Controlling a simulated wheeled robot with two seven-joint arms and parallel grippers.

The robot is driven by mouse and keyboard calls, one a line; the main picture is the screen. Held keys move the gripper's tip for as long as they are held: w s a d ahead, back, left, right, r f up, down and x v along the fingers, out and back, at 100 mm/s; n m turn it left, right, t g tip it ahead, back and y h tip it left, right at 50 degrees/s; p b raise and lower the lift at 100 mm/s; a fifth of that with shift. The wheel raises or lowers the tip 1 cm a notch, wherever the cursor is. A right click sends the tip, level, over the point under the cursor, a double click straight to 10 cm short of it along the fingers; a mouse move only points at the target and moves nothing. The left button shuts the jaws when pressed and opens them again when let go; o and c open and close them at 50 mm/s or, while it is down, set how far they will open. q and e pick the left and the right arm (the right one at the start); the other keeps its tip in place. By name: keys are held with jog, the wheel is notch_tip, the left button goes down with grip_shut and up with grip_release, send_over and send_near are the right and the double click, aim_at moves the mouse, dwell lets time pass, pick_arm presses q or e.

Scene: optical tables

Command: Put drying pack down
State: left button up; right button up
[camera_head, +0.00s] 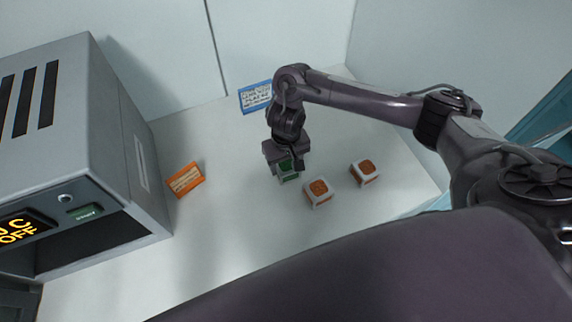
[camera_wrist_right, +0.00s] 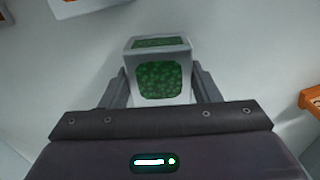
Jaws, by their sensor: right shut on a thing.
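My right gripper (camera_head: 286,156) points down over the white table, with its fingers (camera_wrist_right: 158,90) on both sides of a white-framed green drying pack (camera_wrist_right: 160,78). It is shut on this pack. My left gripper is not in view.
A grey machine (camera_head: 143,120) with a lit OFF display stands at the left. An orange label card (camera_head: 186,179) lies beside it, and a blue label card (camera_head: 256,96) is behind the gripper.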

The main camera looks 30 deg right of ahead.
jog(key=shift+f, duration=0.1)
jog(key=o, duration=1.1)
jog(key=shift+c, duration=0.2)
